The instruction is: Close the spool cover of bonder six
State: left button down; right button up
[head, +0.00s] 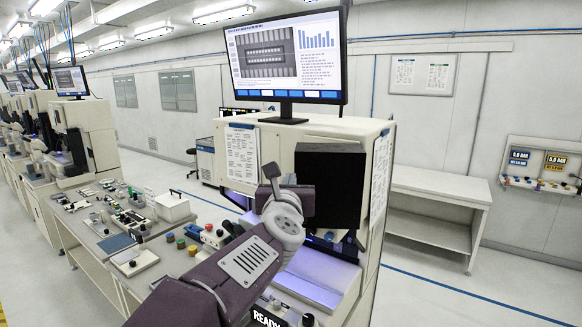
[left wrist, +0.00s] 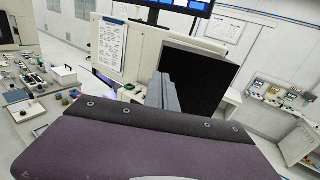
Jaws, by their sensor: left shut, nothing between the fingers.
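The bonder (head: 345,133) nearest me is a cream cabinet with a monitor on top. A dark, square panel (head: 334,185), which looks like its spool cover, stands out from its upper front. The panel also shows large and black in the left wrist view (left wrist: 208,92). My left gripper (head: 272,172) is shut and empty, at the left edge of the panel. In the left wrist view its grey fingers (left wrist: 165,95) overlap the panel's left side; I cannot tell whether they touch it. My arm hides part of the bonder's front. My right gripper is out of view.
A bench (head: 98,236) with small parts and a white box (head: 172,207) lies to the left, with more bonders beyond. A paper sheet (head: 243,155) hangs on the cabinet left of the panel. A low white table (head: 436,184) stands at the right wall, with clear floor before it.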

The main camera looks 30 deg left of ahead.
pick_arm(q)
jog(key=p+x, duration=0.3)
jog(key=x, duration=0.8)
jog(key=shift+d+r, duration=0.1)
